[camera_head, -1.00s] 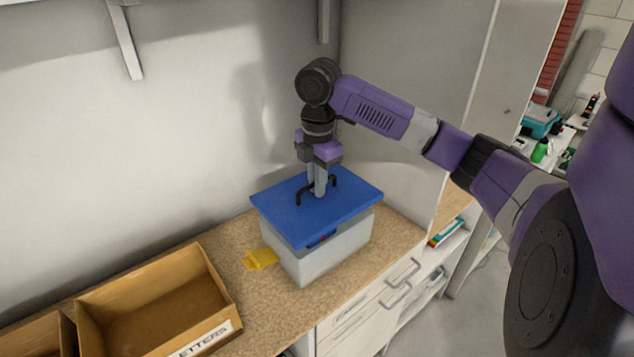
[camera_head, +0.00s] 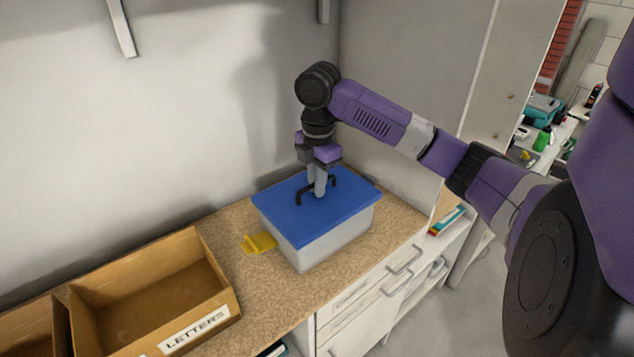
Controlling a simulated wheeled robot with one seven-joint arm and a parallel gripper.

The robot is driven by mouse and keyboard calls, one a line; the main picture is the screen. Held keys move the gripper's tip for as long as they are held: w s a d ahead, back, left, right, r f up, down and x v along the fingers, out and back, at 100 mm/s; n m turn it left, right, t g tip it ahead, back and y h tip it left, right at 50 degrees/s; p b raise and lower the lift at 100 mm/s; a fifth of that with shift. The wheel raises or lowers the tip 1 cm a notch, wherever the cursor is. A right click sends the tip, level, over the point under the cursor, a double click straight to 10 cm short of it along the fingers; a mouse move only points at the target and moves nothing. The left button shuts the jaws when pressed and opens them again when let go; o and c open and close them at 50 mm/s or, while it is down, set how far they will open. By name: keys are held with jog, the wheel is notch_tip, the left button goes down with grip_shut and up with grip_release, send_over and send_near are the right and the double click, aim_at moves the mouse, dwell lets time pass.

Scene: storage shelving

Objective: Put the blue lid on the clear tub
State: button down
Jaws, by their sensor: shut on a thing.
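The blue lid (camera_head: 290,222) lies level over the top of the clear tub (camera_head: 322,248), and its edges line up closely with the tub's rim. I see no clear gap along the front edges; the far edges are hidden. The tub stands on the speckled brown counter. My gripper (camera_head: 318,190) points down at the middle of the lid and is shut on the lid's black handle (camera_head: 303,196).
A yellow object (camera_head: 259,243) lies on the counter just left of the tub. A brown open box labelled LETTERS (camera_head: 222,290) stands at the front left. A wall is behind the tub and a tall panel (camera_head: 425,90) rises to its right. Drawers (camera_head: 365,290) are below the counter.

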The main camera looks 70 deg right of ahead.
jog(key=shift+f, duration=0.3)
jog(key=c, duration=1.4)
grip_release()
notch_tip(320, 180, up, 8)
jog(key=shift+f+b, duration=0.1)
jog(key=shift+b, duration=0.4)
